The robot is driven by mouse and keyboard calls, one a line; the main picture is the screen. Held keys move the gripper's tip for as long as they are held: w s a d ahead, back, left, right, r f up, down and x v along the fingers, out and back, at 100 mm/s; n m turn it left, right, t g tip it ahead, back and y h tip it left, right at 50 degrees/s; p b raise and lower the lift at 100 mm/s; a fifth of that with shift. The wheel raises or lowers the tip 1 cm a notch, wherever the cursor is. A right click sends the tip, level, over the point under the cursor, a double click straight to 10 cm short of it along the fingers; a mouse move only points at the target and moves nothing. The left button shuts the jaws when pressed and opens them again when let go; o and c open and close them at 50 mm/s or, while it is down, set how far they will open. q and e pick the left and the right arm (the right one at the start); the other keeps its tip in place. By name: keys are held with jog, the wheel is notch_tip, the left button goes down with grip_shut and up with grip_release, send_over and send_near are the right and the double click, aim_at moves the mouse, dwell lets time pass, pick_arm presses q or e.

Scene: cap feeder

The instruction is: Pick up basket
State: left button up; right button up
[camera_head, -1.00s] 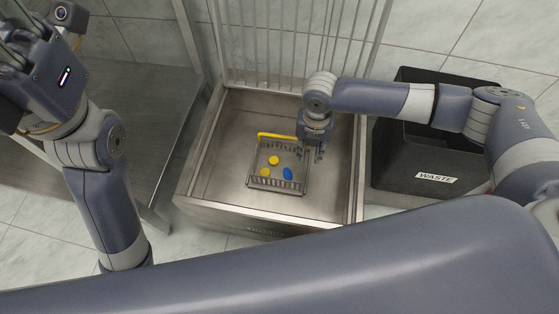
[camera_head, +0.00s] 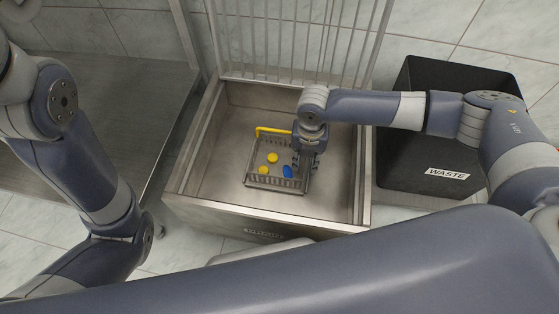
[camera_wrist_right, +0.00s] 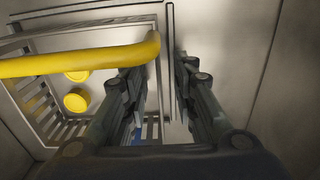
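The basket (camera_head: 250,167) is a small metal wire basket with a yellow handle (camera_head: 273,131) along its back edge. It sits in the steel tray and holds yellow caps (camera_head: 272,158) and a blue cap (camera_head: 287,171). My right gripper (camera_head: 304,170) is low at the basket's right side. In the right wrist view the fingers (camera_wrist_right: 158,78) are apart, on either side of the basket's right edge near the end of the yellow handle (camera_wrist_right: 70,61). Whether they touch the basket cannot be told. My left gripper is out of the picture.
The steel tray (camera_head: 212,181) has walls all round and vertical bars (camera_head: 262,40) behind it. A black waste bin (camera_head: 400,165) stands right of it. A steel surface (camera_head: 100,85) lies to the left. The tray floor left of the basket is bare.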

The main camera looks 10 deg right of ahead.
grip_shut()
jog(key=shift+r, duration=0.1)
